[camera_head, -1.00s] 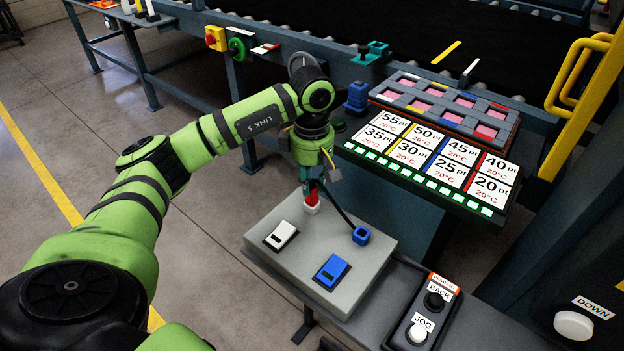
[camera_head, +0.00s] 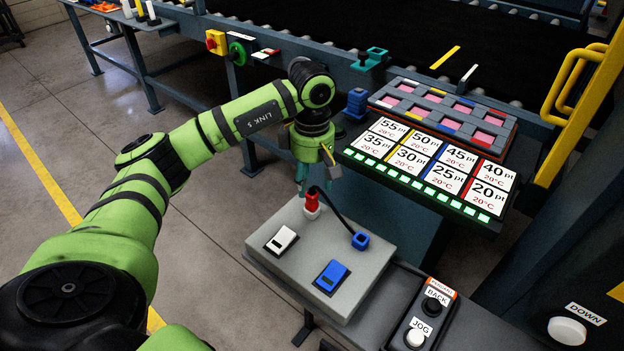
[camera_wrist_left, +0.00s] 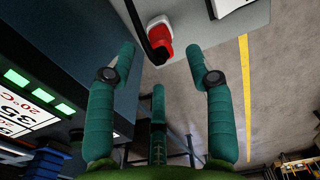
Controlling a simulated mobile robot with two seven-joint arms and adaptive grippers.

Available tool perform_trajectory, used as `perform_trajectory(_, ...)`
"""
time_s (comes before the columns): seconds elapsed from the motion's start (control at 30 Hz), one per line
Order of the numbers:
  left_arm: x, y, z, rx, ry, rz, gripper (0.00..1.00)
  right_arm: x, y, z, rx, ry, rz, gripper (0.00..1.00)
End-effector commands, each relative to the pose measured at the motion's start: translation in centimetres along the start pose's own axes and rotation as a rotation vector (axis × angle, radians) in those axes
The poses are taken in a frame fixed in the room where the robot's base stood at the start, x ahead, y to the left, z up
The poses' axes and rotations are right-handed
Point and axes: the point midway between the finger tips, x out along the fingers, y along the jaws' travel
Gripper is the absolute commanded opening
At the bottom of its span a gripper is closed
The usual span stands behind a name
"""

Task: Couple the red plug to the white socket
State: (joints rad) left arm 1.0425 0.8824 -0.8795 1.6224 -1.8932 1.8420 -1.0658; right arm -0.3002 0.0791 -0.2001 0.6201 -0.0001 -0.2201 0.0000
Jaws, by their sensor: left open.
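The red plug (camera_head: 312,199) stands upright on the white socket (camera_head: 312,213) at the back of a grey box top. The two touch, but I cannot tell how deep the plug sits. In the left wrist view the red plug (camera_wrist_left: 160,38) shows at the top with the white socket (camera_wrist_left: 157,20) at its base and a black cable bending from it. My left gripper (camera_head: 303,186) is open and empty, just behind and left of the plug, apart from it. In the left wrist view its spread fingers (camera_wrist_left: 160,52) point toward the plug with nothing between them. My right gripper is not in view.
The grey box (camera_head: 262,262) also carries a white switch-like block (camera_head: 281,240), a blue one (camera_head: 332,275) and a blue square socket (camera_head: 361,240) by the cable. A panel of temperature cards (camera_head: 410,160) stands behind right. A button box (camera_head: 424,310) is front right.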

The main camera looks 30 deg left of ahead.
Motion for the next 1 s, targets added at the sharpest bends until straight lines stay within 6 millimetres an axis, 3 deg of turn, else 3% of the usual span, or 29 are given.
perform_trajectory(0.63, -4.1, 0.0, 0.0, 0.0, 0.001, 0.0, 0.53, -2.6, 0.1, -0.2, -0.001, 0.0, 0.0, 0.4)
perform_trajectory(1.0, -4.4, 0.0, 0.0, 0.0, 0.001, -0.001, 0.53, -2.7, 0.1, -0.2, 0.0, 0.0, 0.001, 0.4)
